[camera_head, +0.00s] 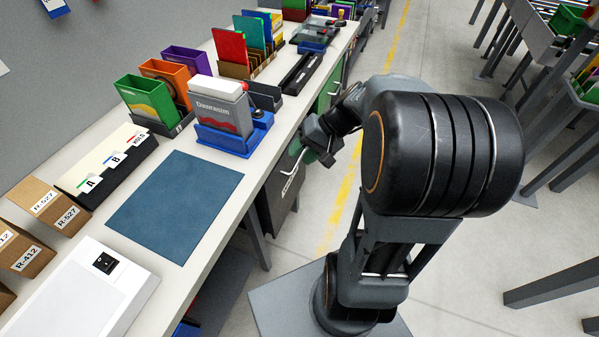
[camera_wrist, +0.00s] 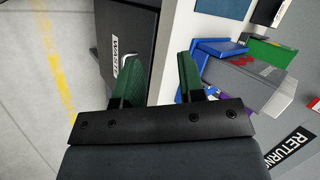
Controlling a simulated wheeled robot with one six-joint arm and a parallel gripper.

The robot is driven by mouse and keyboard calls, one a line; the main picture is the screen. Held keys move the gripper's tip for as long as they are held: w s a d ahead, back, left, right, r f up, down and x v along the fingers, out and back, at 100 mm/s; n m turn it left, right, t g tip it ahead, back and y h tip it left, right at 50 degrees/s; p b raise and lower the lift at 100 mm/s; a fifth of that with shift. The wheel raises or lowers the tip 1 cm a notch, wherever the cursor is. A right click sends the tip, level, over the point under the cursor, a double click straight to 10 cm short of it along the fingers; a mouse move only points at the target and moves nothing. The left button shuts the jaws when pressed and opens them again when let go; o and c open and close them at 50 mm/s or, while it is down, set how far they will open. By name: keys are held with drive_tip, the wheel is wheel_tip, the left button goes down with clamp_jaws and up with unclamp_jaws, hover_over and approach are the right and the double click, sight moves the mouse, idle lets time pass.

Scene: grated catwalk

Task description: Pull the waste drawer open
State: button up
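The waste drawer is a dark grey front under the bench edge, labelled WASTE in the wrist view (camera_wrist: 128,30). In the head view the drawer front (camera_head: 275,204) shows below the bench, with a pale bar handle (camera_head: 294,166) and a white label. My gripper (camera_head: 326,152) is beside the bench edge, just right of that handle. In the wrist view my gripper's green fingers (camera_wrist: 160,75) are spread apart with nothing seen between them. The left finger overlaps the dark drawer front in the picture.
The white bench (camera_head: 255,165) bears a blue mat (camera_head: 175,205), a blue tray with a grey box (camera_head: 222,112), and several coloured files. A green-fronted drawer (camera_head: 329,96) is farther along. Open floor with a yellow line (camera_head: 345,190) lies right of the bench.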

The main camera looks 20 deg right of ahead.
drive_tip(key=w+d+f+m+t+y+b, duration=0.1)
drive_tip(key=w+d+f+b, duration=0.15)
drive_tip(key=f, duration=0.25)
drive_tip(key=w+d+f+m+t+y+b, duration=0.1)
drive_tip(key=d+f+t+y+b, duration=0.15)
drive_tip(key=f, duration=0.25)
drive_tip(key=m+t+b, duration=0.3)
drive_tip(key=t+b, duration=0.2)
drive_tip(key=b, duration=0.1)
approach(300, 156)
drive_tip(key=shift+h, duration=0.25)
drive_tip(key=x, duration=1)
drive_tip(key=shift+w+d+f, duration=0.1)
drive_tip(key=shift+w+f, duration=0.05)
drive_tip(key=shift+w, duration=0.05)
clamp_jaws()
drive_tip(key=shift+d, duration=0.1)
